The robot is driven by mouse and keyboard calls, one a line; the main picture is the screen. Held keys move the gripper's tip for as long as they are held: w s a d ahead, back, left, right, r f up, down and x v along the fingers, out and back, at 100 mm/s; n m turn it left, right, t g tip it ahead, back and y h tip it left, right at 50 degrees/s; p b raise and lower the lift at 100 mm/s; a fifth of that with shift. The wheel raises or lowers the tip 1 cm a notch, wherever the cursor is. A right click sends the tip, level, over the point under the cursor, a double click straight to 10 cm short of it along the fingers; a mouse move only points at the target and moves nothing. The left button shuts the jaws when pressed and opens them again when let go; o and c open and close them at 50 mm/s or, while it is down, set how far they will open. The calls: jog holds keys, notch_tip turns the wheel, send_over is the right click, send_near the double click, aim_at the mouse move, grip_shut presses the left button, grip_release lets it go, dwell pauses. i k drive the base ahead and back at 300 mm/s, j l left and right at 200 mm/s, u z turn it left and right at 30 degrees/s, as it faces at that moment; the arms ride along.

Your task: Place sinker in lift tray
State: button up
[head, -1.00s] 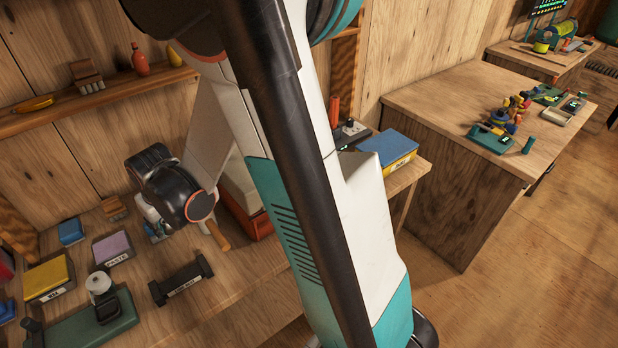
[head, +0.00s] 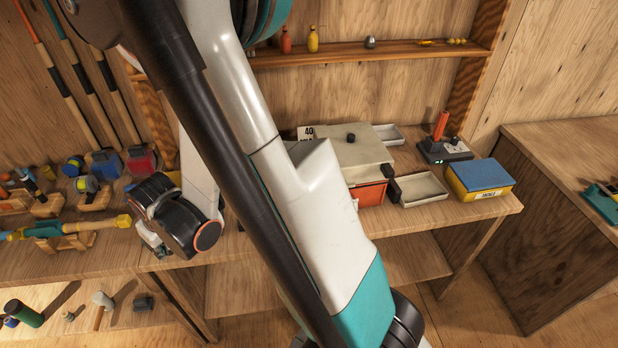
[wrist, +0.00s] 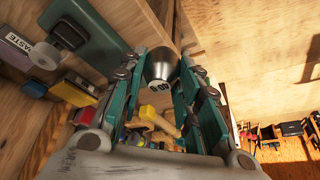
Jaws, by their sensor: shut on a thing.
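My gripper (wrist: 160,95) is shut on the sinker (wrist: 161,66), a shiny grey metal weight with a white number label, between its two teal fingers in the wrist view. In the head view my gripper (head: 150,240) hangs at the left, in front of the bench; the sinker cannot be made out there. A beige tray (head: 420,188) sits at the right of the orange and grey tackle box (head: 370,194), with another pale tray (head: 388,134) behind it. I cannot tell which is the lift tray. My gripper is well left of both, and my arm hides part of the box.
A blue-topped yellow box (head: 480,180) and a dark charger-like block (head: 443,150) stand right of the trays. Reels on wooden stands (head: 95,200) and a yellow-handled rod (head: 80,227) are near my gripper. A shelf (head: 400,50) runs above.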

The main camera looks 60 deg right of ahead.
aim_at(418, 191)
jog(key=u, duration=0.45)
jog(key=j+u, duration=0.1)
jog(key=u, duration=0.75)
jog(key=j+u, duration=0.1)
jog(key=u, duration=0.8)
jog(key=z, duration=0.55)
jog(key=j+z, duration=0.15)
jog(key=z, duration=0.35)
jog(key=j+z, duration=0.1)
jog(key=z, duration=0.45)
jog(key=j+z, duration=0.1)
jog(key=z, duration=0.45)
jog(key=j+z, duration=0.1)
jog(key=z, duration=0.95)
jog(key=j+z, duration=0.1)
jog(key=z, duration=0.45)
jog(key=k+z, duration=0.1)
jog(key=z, duration=0.45)
jog(key=i+z, duration=0.1)
jog(key=i, duration=0.4)
